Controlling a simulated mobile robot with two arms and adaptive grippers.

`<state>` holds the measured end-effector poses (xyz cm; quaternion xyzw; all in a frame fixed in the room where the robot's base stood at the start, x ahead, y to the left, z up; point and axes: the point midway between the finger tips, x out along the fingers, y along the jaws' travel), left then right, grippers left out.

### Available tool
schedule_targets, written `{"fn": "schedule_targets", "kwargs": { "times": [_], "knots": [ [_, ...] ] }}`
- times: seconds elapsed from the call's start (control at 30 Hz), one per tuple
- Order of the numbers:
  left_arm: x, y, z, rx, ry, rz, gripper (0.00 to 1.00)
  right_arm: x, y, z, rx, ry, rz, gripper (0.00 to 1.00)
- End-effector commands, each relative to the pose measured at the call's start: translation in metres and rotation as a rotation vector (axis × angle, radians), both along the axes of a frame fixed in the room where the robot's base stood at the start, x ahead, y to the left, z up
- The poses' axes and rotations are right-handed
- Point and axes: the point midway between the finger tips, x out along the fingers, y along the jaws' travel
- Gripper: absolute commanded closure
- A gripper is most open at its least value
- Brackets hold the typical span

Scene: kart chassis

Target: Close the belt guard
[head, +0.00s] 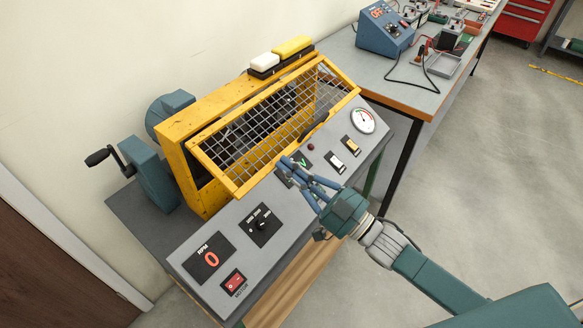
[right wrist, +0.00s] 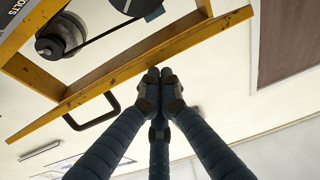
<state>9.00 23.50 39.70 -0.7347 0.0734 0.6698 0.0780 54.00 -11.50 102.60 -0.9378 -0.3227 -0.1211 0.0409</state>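The belt guard (head: 238,190) is a yellow frame with wire mesh, hinged on the yellow machine housing (head: 190,120). It stands open, tilted out over the sloped control panel. Its black handle (head: 314,127) is on the front bar; the handle also shows in the right wrist view (right wrist: 95,112). My right gripper (head: 287,164) is at the guard's front bar, left of the handle. In the right wrist view its fingertips (right wrist: 160,76) are together beside the yellow bar, with nothing seen between them. I cannot tell whether they touch the bar. My left gripper is not in view.
The grey control panel (head: 195,285) carries an RPM display, a red motor switch (head: 233,282), a knob and a round gauge (head: 363,121). A hand crank (head: 100,157) sticks out at left. A second bench (head: 345,60) holds a blue power supply (head: 385,33).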

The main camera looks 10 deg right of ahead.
Motion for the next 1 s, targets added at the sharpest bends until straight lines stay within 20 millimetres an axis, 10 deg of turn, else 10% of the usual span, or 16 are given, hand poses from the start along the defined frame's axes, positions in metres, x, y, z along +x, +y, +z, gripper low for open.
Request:
{"fn": "schedule_targets", "kwargs": {
  "times": [0.4,1.0],
  "knots": [
    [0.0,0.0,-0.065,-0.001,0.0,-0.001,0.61,0.017,0.013,-0.053,0.044,-0.053,-0.002,1.0],
    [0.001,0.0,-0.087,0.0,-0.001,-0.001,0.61,0.036,0.029,-0.08,0.043,-0.053,0.0,1.0]
  ]
}}
